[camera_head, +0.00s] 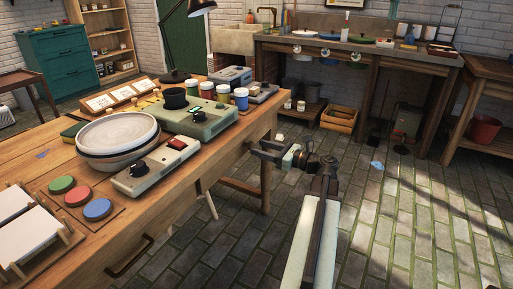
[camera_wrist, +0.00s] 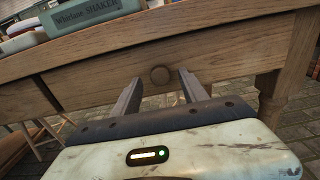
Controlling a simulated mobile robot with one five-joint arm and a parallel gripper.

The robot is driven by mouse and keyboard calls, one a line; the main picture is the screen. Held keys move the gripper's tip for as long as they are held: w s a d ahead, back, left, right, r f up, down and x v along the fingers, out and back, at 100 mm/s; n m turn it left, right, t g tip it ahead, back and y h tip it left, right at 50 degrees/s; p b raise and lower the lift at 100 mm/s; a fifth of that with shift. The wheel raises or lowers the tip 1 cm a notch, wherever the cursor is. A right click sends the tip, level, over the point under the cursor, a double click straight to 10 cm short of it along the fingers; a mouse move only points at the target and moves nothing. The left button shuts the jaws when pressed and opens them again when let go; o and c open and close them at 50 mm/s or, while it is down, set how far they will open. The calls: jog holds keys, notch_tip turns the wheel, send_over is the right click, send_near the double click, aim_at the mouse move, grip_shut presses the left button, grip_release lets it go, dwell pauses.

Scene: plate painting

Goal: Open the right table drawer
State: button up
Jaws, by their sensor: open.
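The wooden table (camera_head: 45,135) fills the left of the head view. Its right drawer front (camera_wrist: 225,58) spans the wrist view under the tabletop edge and looks flush with the table. In the head view my gripper (camera_head: 266,156) is at the table's right end, and the knob is hard to make out there.
A dark bar handle (camera_head: 130,258) is on the table's near left front. Plates (camera_head: 117,132), paint jars and a shaker (camera_head: 200,120) stand on the tabletop. A table leg (camera_wrist: 285,85) is right of the drawer. The brick floor (camera_head: 410,215) at right is mostly clear.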

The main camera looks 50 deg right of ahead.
jog(key=shift+x, duration=1.15)
grip_shut()
dwell(0.5)
